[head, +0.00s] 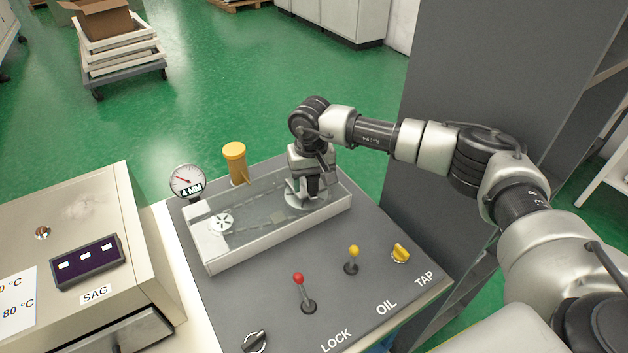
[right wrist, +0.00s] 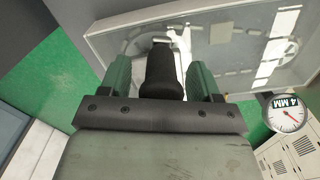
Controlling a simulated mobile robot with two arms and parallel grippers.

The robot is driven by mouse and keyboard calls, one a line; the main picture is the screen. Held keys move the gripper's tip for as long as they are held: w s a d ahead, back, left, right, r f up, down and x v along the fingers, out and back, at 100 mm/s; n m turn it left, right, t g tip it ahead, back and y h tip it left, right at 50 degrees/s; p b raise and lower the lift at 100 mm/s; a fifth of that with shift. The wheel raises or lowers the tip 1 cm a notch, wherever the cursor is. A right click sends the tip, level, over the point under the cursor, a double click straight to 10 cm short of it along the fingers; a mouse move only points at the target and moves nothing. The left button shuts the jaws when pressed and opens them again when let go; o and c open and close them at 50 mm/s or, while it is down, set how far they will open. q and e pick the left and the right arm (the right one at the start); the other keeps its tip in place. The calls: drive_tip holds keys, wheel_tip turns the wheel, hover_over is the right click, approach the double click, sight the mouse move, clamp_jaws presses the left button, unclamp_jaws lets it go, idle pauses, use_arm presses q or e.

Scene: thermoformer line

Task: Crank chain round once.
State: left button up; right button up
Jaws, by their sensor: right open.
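The chain case is a long pale box (head: 278,238) with a clear cover on the grey panel, and a chain shows dimly inside it. A white sprocket (head: 221,222) sits at its left end. At its right end is the metal crank, partly hidden by my right gripper (head: 312,188). In the right wrist view the crank's black handle (right wrist: 162,76) stands between the two green fingers of my right gripper (right wrist: 165,82). The fingers are open, one on each side of the handle, with small gaps. A light crank arm (right wrist: 183,45) shows beyond it. My left gripper is out of view.
A dial gauge marked 4 MM (head: 187,181) and a yellow post (head: 235,163) stand behind the case. In front are a red-knobbed lever (head: 304,292), a yellow-knobbed lever (head: 352,259), a yellow tap (head: 400,252) and a black knob (head: 255,342). A beige SAG cabinet (head: 75,225) stands left.

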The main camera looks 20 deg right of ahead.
drive_tip(key=shift+s+r, duration=0.1)
drive_tip(key=shift+s, duration=0.1)
drive_tip(key=shift+w+r+p, duration=0.1)
drive_tip(key=shift+r+p, duration=0.4)
drive_tip(key=shift+r, duration=0.25)
drive_tip(key=shift+r+p, duration=1.05)
drive_tip(key=shift+r, duration=1.1)
drive_tip(key=o, duration=0.6)
drive_tip(key=shift+c, duration=0.2)
